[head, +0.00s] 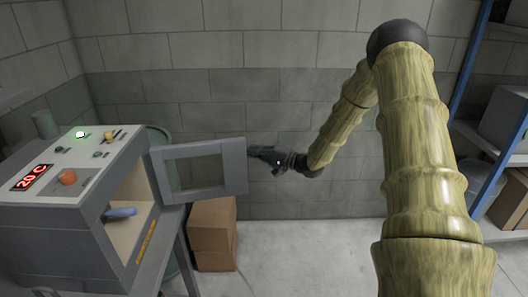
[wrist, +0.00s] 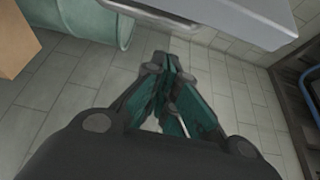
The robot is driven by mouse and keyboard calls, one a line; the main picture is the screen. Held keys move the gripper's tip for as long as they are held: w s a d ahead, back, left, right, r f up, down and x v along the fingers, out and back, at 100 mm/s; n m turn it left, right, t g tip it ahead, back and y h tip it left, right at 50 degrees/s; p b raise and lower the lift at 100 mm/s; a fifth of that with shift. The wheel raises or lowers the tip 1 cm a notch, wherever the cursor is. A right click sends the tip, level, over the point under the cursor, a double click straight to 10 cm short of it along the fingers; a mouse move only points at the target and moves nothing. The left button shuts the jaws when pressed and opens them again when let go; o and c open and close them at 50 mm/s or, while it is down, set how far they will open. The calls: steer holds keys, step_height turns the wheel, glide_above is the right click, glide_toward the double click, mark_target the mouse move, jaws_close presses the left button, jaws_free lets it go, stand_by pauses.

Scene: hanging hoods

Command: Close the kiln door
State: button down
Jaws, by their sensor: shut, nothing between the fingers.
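The kiln (head: 58,235) stands at the left in the head view, with a control panel on its sloped top. Its door (head: 242,182), a grey frame with a window, stands open to the right of the kiln's mouth. A blue object (head: 120,213) lies inside the kiln. My gripper (head: 254,151) is at the door's outer right end, near its top edge; I cannot tell if it touches. In the wrist view my gripper (wrist: 168,62) is shut and empty, below a grey panel (wrist: 235,12) with a bar-like handle (wrist: 150,12).
A green drum (wrist: 85,20) shows at the top left of the wrist view. A shelf rack (head: 480,130) stands at the right. The floor between is clear.

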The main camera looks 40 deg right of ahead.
steer(key=shift+s+a+p, duration=1.15)
steer(key=shift+a, duration=0.05)
steer(key=shift+a, duration=0.1)
